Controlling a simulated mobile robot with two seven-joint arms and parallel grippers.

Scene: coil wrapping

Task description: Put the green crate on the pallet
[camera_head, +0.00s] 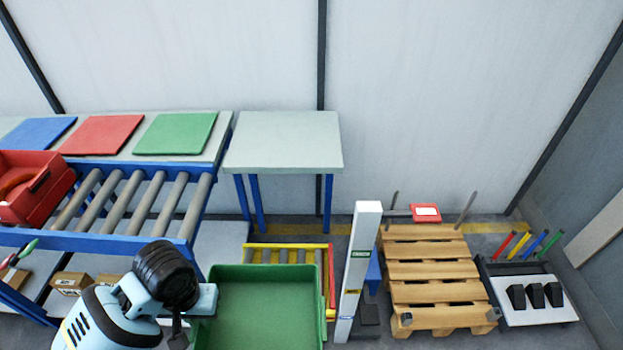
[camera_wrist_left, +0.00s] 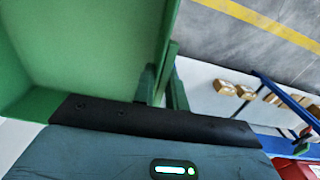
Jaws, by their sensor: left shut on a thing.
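The green crate (camera_head: 262,312) is open-topped and looks empty. It is at the bottom middle of the head view, cut off by the lower edge. My left gripper (camera_head: 192,318) is at the crate's left wall and is shut on it. The left wrist view shows the green crate (camera_wrist_left: 85,45) close up, with the fingers of my left gripper (camera_wrist_left: 165,88) at its wall. The wooden pallet (camera_head: 432,268) lies on the floor to the right, bare on top. My right gripper is not in view.
A white post (camera_head: 359,270) stands between the crate and the pallet. A low yellow-framed roller stand (camera_head: 285,254) is behind the crate. A red crate (camera_head: 30,190) sits on the blue roller conveyor (camera_head: 125,200) at left. A tool tray (camera_head: 530,295) is right of the pallet.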

